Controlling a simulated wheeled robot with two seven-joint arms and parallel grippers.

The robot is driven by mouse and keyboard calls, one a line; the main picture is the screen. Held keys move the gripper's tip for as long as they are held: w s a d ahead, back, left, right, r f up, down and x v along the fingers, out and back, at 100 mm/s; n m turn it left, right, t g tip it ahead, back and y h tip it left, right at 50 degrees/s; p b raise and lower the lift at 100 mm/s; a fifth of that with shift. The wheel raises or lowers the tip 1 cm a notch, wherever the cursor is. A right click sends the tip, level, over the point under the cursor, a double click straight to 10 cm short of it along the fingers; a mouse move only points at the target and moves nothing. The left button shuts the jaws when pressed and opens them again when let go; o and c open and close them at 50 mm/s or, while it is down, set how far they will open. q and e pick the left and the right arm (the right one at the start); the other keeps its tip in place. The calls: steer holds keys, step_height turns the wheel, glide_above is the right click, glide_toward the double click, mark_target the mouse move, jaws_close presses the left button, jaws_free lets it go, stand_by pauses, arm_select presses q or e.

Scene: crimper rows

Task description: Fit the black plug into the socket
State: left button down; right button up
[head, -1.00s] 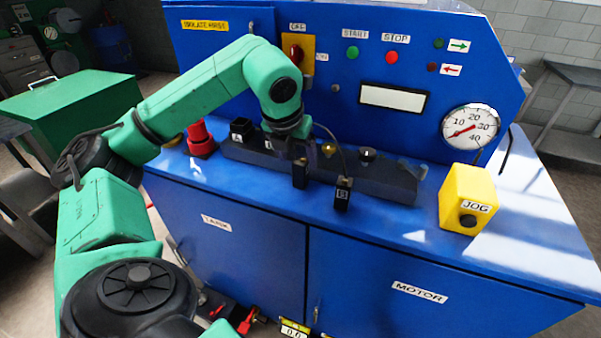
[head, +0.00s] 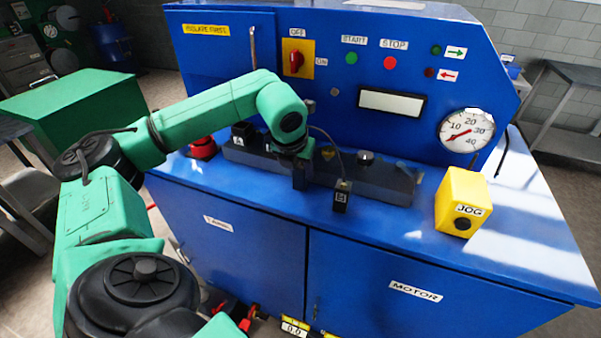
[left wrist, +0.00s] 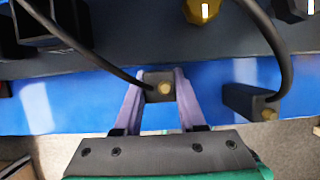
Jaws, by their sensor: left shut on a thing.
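A black plug (left wrist: 151,95) with a brass centre sits between the fingers of my left gripper (left wrist: 160,86), which is shut on it. In the head view this plug (head: 299,181) is in front of the long dark bar, below my left wrist. A cable runs from it to the upper left in the wrist view. Black blocks, one labelled (head: 243,134), stand at the bar's left end. I cannot tell which part is the socket. My right gripper is out of view.
The dark bar (head: 385,187) lies along the blue bench top (head: 415,235). It carries a brass fitting (left wrist: 202,10) and a black knob (head: 366,157). A yellow JOG box (head: 462,190) stands right, a red part (head: 202,145) left. The blue panel rises behind.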

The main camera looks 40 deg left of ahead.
arm_select(q)
step_height(320, 180, up, 15)
step_height(320, 180, up, 5)
steer(key=p, duration=0.4)
glide_above(301, 164)
steer(key=shift+s+a+b, duration=0.1)
steer(key=shift+b, duration=0.2)
